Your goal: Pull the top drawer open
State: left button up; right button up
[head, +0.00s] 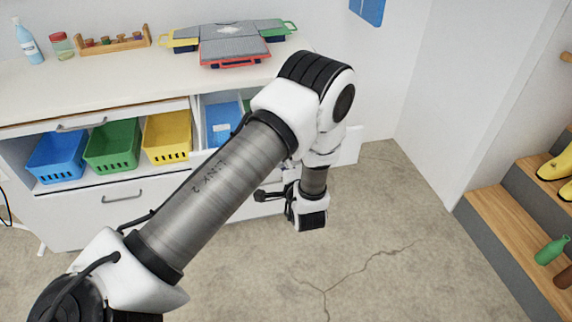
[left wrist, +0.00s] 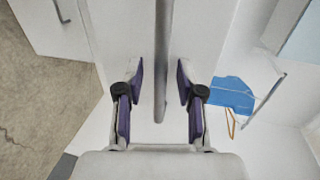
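The top drawer on the right side of the white cabinet stands partly open; its white front (head: 349,146) shows right of my arm, and a blue item (head: 222,120) lies inside. In the left wrist view the drawer's grey bar handle (left wrist: 161,60) runs between the two purple-padded fingers of my left gripper (left wrist: 160,82). The fingers are open, with a gap visible on each side of the bar. In the head view my left gripper (head: 306,208) is in front of the cabinet, its fingers and the handle mostly hidden by my arm. My right gripper is not in view.
Blue (head: 57,158), green (head: 112,147) and yellow (head: 167,138) baskets sit in the cabinet's left part. Cases (head: 235,46), a bottle (head: 29,42) and a jar (head: 61,46) stand on top. Wooden steps (head: 500,225) are at right. The concrete floor between is clear.

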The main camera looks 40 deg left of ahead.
pick_arm(q)
jog(key=v, duration=0.7)
jog(key=shift+s+d, duration=0.15)
dwell(0.3)
jog(key=s+f+n+g+h+p, duration=0.2)
jog(key=s+f+g+h, duration=0.45)
jog(key=s+f, duration=1)
jog(key=s+d+n+g+h, duration=0.4)
jog(key=s+d+n+h, duration=0.1)
jog(key=s, duration=0.5)
jog(key=d+f+n, duration=0.1)
jog(key=d, duration=0.1)
jog(key=shift+s+d+b, duration=0.25)
jog(key=shift+s+b, duration=0.05)
